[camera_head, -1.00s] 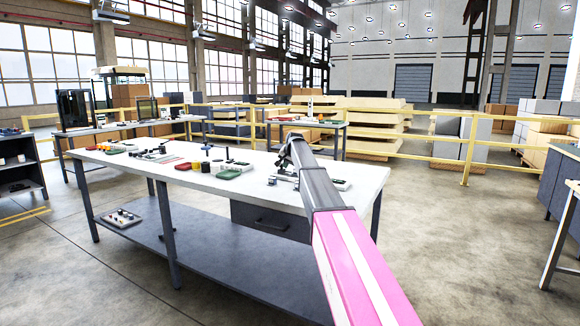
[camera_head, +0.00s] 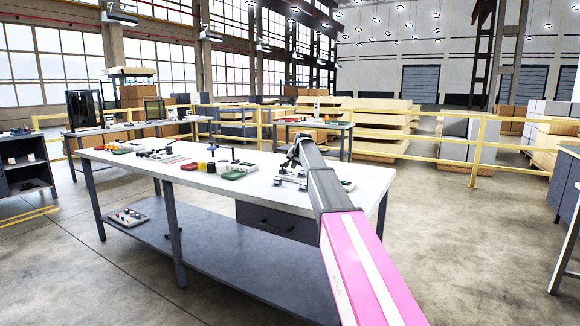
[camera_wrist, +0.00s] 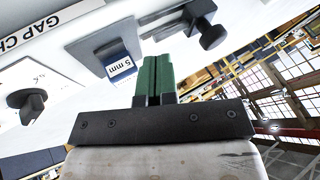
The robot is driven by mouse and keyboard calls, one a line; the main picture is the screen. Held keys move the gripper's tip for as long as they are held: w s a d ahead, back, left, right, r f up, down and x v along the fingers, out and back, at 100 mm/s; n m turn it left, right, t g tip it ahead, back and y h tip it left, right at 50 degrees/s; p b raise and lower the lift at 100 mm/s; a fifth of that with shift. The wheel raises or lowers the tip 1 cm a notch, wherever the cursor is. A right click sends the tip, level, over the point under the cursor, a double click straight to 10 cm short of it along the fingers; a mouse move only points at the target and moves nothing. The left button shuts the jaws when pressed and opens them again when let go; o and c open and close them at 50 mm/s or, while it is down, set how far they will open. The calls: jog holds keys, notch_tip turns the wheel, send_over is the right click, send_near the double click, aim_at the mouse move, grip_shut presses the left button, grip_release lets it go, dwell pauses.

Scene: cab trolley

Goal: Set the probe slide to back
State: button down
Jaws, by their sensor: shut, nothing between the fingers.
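My gripper (camera_wrist: 158,62) shows in the wrist view with its two green fingers shut together and nothing between them. Just beyond the fingertips is a grey device with a blue-and-white "5 mm" label (camera_wrist: 121,67). A dark knob (camera_wrist: 212,36) on a short stem is at its upper right, by a grey slotted bar. I cannot tell for certain which part is the probe slide or where it is set. In the head view my arm covers the gripper, and part of a grey fixture (camera_head: 290,182) shows beside it on the white workbench (camera_head: 130,156).
Several small items lie along the bench, including a green block (camera_head: 232,175). A yellow railing (camera_head: 400,140) stands behind.

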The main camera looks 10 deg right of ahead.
jog(key=v, duration=0.9)
jog(key=shift+r, duration=0.3)
jog(key=shift+s+a, duration=0.15)
